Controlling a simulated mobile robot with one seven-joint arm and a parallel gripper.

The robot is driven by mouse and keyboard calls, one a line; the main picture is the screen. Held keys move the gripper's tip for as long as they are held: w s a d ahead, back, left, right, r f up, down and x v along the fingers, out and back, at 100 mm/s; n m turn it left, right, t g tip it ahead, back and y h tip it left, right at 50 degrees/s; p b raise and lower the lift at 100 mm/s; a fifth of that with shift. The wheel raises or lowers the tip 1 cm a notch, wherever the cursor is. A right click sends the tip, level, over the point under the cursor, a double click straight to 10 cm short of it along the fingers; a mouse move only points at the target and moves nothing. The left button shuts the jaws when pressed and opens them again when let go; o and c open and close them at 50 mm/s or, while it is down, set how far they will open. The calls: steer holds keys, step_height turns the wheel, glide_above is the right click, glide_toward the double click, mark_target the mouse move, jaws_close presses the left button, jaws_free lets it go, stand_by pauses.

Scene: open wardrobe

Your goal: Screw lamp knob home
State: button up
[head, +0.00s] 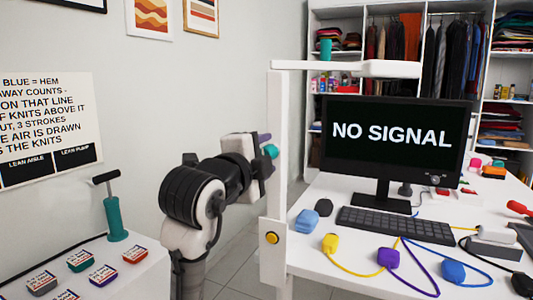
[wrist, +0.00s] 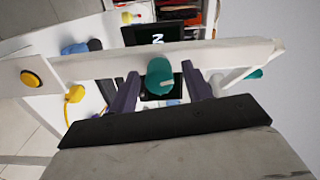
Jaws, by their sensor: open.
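A teal knob (head: 271,151) sticks out from the upright white post (head: 275,100) of the lamp stand. In the wrist view the teal knob (wrist: 160,75) is near the middle, with a pale mark on its face. My gripper (head: 267,144) is at the post. In the wrist view my gripper (wrist: 160,80) is open, with one purple finger on each side of the knob. A gap shows beside each finger, so the knob looks unheld. How deep the knob sits in the post is hidden.
A yellow button (head: 271,238) is low on the post. A white arm (head: 350,67) reaches right from its top, bearing a teal cylinder (head: 325,49). The desk behind holds a monitor (head: 395,135), keyboard (head: 395,224) and coloured cables. A teal pump (head: 114,218) stands at left.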

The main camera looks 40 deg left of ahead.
steer(key=n+p, duration=0.2)
steer(key=n, duration=0.1)
steer(key=shift+r, duration=0.15)
steer(key=n+p, duration=0.2)
steer(key=n, duration=0.3)
steer(key=n+p, duration=0.4)
steer(key=n, duration=0.1)
steer(key=shift+n, duration=0.3)
steer(key=n+p, duration=0.1)
steer(key=n, duration=0.1)
steer(key=shift+n+p, duration=0.35)
steer(key=shift+n, duration=0.05)
steer(key=shift+f+n, duration=0.2)
steer(key=shift+n, duration=0.2)
